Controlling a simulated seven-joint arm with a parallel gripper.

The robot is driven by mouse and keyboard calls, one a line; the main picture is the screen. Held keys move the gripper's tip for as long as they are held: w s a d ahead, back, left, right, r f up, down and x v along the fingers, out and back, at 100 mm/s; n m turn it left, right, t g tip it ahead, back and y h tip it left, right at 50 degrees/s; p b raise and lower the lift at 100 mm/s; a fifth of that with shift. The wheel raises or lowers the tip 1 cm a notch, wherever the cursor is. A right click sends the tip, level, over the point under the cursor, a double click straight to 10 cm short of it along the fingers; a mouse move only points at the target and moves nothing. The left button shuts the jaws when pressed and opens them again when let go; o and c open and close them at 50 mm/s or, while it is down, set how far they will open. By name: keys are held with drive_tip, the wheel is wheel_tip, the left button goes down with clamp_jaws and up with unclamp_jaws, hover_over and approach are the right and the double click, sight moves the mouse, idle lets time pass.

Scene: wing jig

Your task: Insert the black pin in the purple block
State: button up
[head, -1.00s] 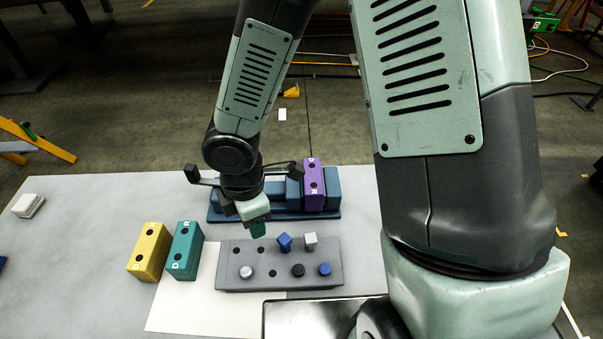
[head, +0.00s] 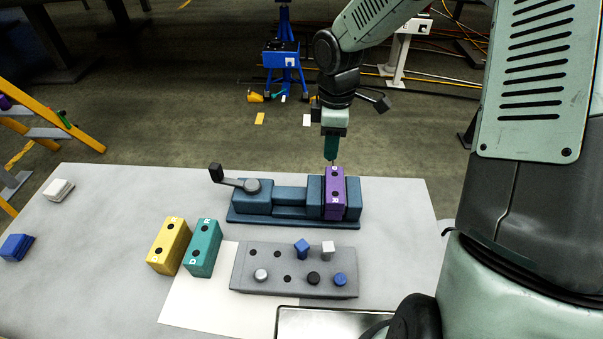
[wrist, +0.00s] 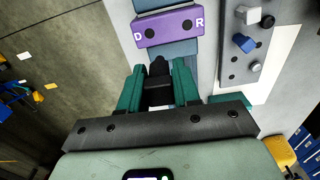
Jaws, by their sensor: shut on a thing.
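The purple block (head: 335,203), marked D and R, is clamped upright in the blue vise (head: 290,216). Its top has two dark round holes, and it also shows in the wrist view (wrist: 170,30). My gripper (head: 331,156) is above and just behind the block's far end, fingers pointing down. In the wrist view my green fingers (wrist: 158,72) are shut on the black pin (wrist: 158,65), whose dark tip shows between them. The pin is apart from the block. Its lower end is small and hard to make out in the head view.
A grey rack (head: 262,281) in front holds silver, black, blue and white pegs. A yellow block (head: 170,246) and a teal block (head: 203,248) stand left of it. The vise handle (head: 228,180) sticks up at left. A metal tray (head: 330,322) lies at the front.

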drive_tip(key=shift+m, duration=0.3)
drive_tip(key=shift+w+d+f, duration=0.2)
drive_tip(key=shift+d+f, duration=0.1)
drive_tip(key=shift+f, duration=0.6)
drive_tip(key=shift+w+d+f, duration=0.25)
drive_tip(key=shift+d+f, duration=0.05)
drive_tip(key=shift+f, duration=0.65)
drive_tip(key=shift+w+d+f, duration=0.2)
drive_tip(key=shift+d+f, duration=0.1)
drive_tip(key=shift+f, duration=0.6)
drive_tip(key=shift+f, duration=0.15)
drive_tip(key=shift+f, duration=1.3)
drive_tip(key=o, duration=1.1)
drive_tip(key=shift+r, duration=0.15)
